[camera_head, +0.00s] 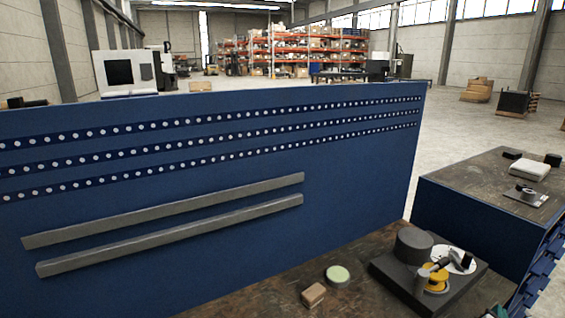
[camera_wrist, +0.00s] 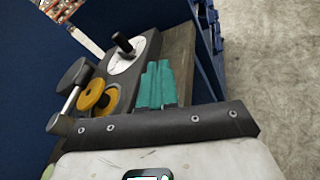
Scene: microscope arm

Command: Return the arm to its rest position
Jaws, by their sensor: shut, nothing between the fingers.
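The microscope stand's dark base (camera_head: 397,282) rests on the near bench in the head view. It carries a thick black cylinder (camera_head: 412,246), a yellow ring part (camera_head: 436,281) and a white round plate (camera_head: 468,262). A short silver and black arm (camera_head: 440,263) reaches between the yellow part and the plate. In the wrist view the yellow parts (camera_wrist: 92,94), white plate (camera_wrist: 118,62) and a silver rod (camera_wrist: 70,100) show at upper left. My gripper (camera_wrist: 158,64) has teal fingers together and empty, to the right of the yellow parts. I cannot tell whether they touch the stand.
A small brown block (camera_head: 313,295) and a pale green-topped disc (camera_head: 338,276) lie on the bench left of the stand. A tall blue panel (camera_head: 350,190) rises behind. A second bench (camera_head: 480,180) stands at right with a white box (camera_head: 530,170). Open floor lies beyond.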

